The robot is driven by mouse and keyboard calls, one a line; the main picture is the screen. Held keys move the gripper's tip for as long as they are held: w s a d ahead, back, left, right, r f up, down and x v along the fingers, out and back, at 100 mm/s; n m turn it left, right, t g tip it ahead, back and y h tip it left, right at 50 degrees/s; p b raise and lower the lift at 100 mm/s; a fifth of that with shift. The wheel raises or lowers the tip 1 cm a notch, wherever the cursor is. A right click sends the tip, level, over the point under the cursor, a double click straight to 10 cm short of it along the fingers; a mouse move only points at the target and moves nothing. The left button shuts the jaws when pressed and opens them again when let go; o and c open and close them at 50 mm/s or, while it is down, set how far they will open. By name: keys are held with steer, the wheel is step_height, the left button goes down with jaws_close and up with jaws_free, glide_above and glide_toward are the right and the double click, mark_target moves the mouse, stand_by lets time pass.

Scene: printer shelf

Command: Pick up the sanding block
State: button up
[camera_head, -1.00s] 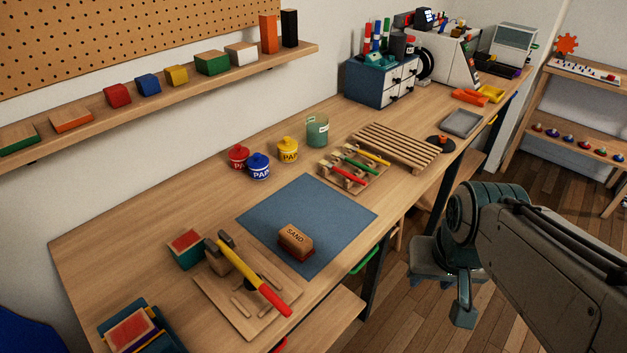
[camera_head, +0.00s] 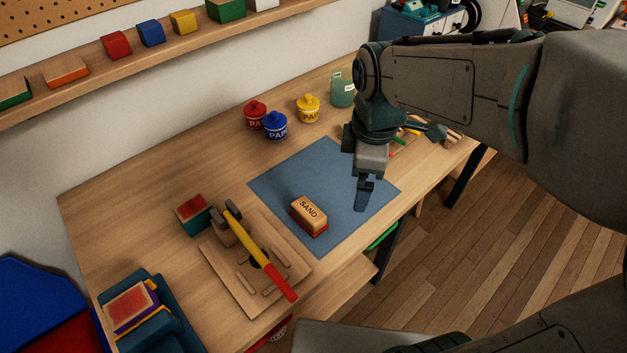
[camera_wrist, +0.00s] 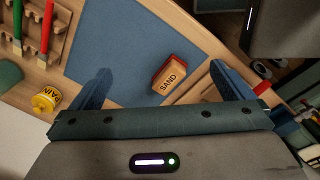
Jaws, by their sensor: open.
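The sanding block (camera_head: 309,214) has a wooden top marked SAND and a red underside. It lies on the blue mat (camera_head: 285,172), near the mat's front left part. In the wrist view the block (camera_wrist: 170,76) shows ahead of my gripper (camera_wrist: 165,85), between the lines of its two spread fingers and apart from both. My gripper (camera_head: 362,196) hangs over the right part of the mat in the head view, to the right of the block. It is open and empty.
A hammer (camera_head: 260,255) lies on a wooden board (camera_head: 225,262) close to the block's left. Red (camera_head: 255,114), blue (camera_head: 276,126) and yellow (camera_head: 308,109) paint pots stand behind the mat. A rack with coloured-handled tools (camera_wrist: 38,30) is beyond the mat.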

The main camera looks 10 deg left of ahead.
mark_target(308, 209)
steer(key=w+a+f+n+g, duration=0.1)
steer(key=a+n, duration=0.8)
steer(key=n, duration=0.1)
steer(key=f, duration=0.8)
steer(key=shift+a+f, duration=0.2)
steer(key=shift+s+a+f, duration=0.15)
steer(key=shift+f, duration=1.2)
steer(key=shift+s+a+f, duration=0.1)
steer(key=shift+s+f, duration=0.05)
steer(key=shift+f, duration=1.15)
steer(key=c, duration=1.1)
